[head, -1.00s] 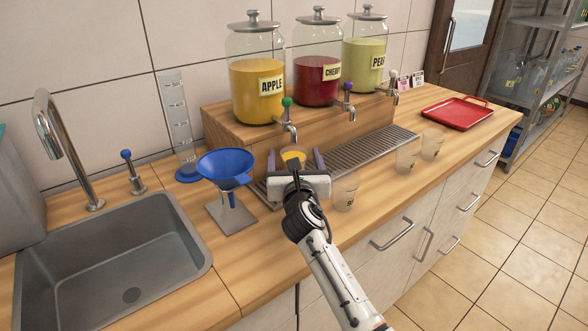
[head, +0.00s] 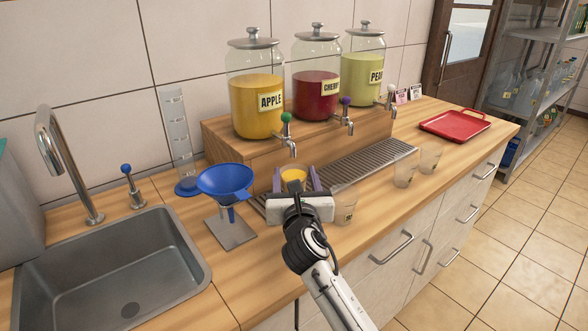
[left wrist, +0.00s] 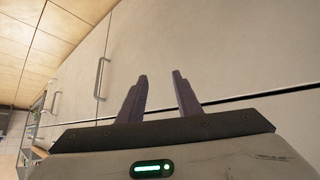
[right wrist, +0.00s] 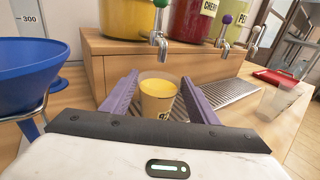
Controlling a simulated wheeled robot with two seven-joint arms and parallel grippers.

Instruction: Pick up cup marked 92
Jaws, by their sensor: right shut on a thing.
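A clear cup of yellow drink (right wrist: 158,100) stands in front of the apple tap, in the right wrist view. Its dark mark is partly cut off, so I cannot read its number. My right gripper (head: 296,182) is shut on this cup, one purple finger on each side. The cup's yellow top also shows in the head view (head: 293,175). I cannot tell whether its base touches the surface below. My left gripper (left wrist: 160,92) is open and empty, facing the pale cabinet front in the left wrist view; it is outside the head view.
An empty cup (head: 344,204) stands just right of my right gripper. Two more cups (head: 404,172) stand further right. A blue funnel (head: 225,180) on a stand is close on the left. Taps (head: 289,140) hang behind the held cup. A red tray (head: 455,125) lies at the far right.

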